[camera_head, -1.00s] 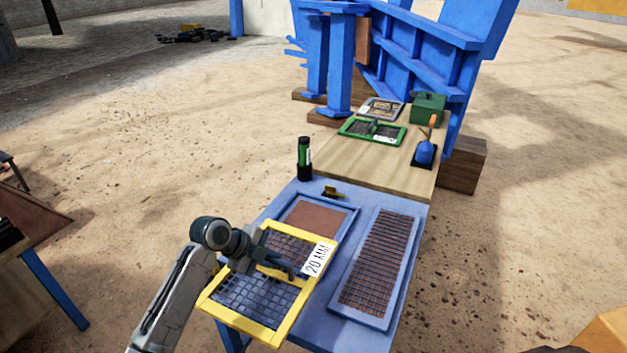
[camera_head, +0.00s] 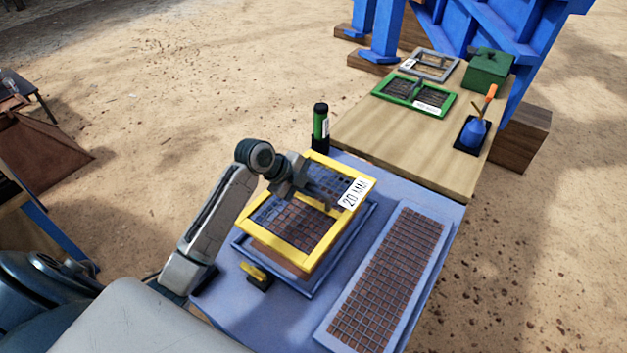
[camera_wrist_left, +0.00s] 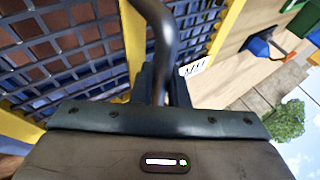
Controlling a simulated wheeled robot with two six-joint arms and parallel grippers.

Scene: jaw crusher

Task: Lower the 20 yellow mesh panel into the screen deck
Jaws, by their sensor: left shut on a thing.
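The yellow mesh panel (camera_head: 297,222), labelled 20 MM, is held over the blue-framed screen deck (camera_head: 346,250) on the blue table. A gap shows between the panel and the deck rim at the near side, so the panel is raised. The reddish deck bed is mostly hidden under it. My left gripper (camera_head: 318,196) is shut on the panel's central handle. In the left wrist view the fingers (camera_wrist_left: 160,85) close on a dark curved bar, with the yellow frame (camera_wrist_left: 228,35) and mesh around it. My right gripper is not in view.
A black-and-yellow latch (camera_head: 258,276) stands at the deck's near edge. A long blue-framed mesh (camera_head: 390,275) lies to the right. A green-and-black cylinder (camera_head: 320,128) stands behind. The wooden table (camera_head: 400,145) holds a green panel (camera_head: 414,94), grey frame, green box and blue bottle.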

